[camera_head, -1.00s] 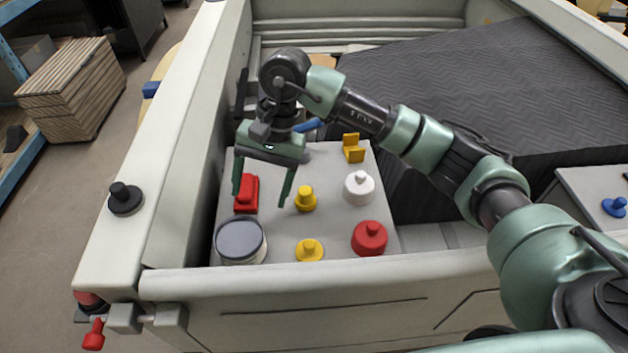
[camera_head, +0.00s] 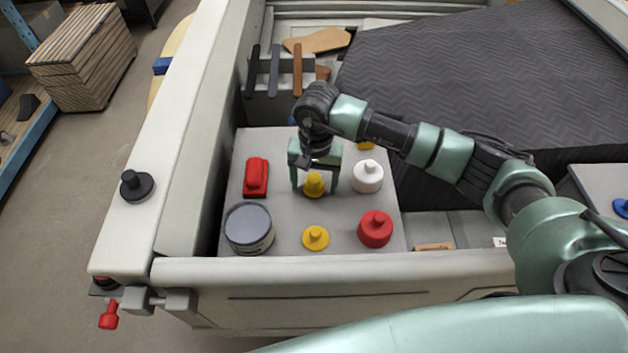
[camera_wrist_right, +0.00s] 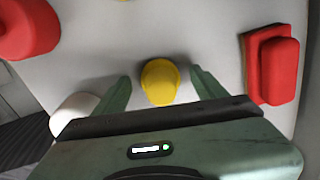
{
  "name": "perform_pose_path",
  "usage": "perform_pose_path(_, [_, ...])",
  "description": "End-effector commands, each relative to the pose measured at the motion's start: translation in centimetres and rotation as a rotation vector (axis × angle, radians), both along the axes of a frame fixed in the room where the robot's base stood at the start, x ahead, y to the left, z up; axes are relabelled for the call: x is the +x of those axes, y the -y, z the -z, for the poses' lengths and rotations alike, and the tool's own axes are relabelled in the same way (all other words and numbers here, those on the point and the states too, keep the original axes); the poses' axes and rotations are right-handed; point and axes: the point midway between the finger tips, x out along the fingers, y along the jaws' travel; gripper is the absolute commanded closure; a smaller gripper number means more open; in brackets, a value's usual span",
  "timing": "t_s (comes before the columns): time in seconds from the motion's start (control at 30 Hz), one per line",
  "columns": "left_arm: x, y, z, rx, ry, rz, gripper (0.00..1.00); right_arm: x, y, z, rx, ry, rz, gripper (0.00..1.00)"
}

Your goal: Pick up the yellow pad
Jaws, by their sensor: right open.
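A yellow pad with a rounded top (camera_head: 314,183) stands on the grey work surface (camera_head: 285,215). My right gripper (camera_head: 315,189) is open above it, with one finger on each side. In the right wrist view the yellow pad (camera_wrist_right: 160,82) lies between the two fingertips (camera_wrist_right: 160,76), with a gap on both sides. A flatter yellow disc with a small knob (camera_head: 316,238) sits nearer the front edge. A third yellow piece (camera_head: 365,145) is mostly hidden behind my right arm. My left gripper is not in view.
A white knobbed piece (camera_head: 367,177) stands close to the right finger, and a red one (camera_head: 375,229) is nearer the front. A red block (camera_head: 256,177) lies to the left. A grey-lidded tin (camera_head: 249,229) stands at the front left. Raised walls border the surface.

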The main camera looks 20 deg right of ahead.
Motion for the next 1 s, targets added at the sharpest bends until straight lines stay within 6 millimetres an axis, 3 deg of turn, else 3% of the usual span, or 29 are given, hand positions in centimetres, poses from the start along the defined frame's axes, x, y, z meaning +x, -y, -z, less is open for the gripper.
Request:
perform_pose_path(0.13, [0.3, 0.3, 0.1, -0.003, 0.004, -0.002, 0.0, 0.0, 0.0, 0.0, 0.0, 0.0, 0.0, 0.31])
perform_pose_path(0.3, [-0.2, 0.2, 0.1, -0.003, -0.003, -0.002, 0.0, 0.0, 0.0, 0.0, 0.0, 0.0, 0.0, 0.79])
perform_pose_path(0.37, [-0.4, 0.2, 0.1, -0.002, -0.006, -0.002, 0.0, 0.0, 0.0, 0.0, 0.0, 0.0, 0.0, 0.93])
perform_pose_path(0.77, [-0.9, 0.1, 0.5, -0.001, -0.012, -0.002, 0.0, 0.1, -0.1, -0.7, 0.003, 0.001, 0.0, 0.93])
perform_pose_path(1.0, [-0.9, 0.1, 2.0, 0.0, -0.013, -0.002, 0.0, 0.2, 0.0, -4.4, 0.002, 0.008, 0.0, 0.93])
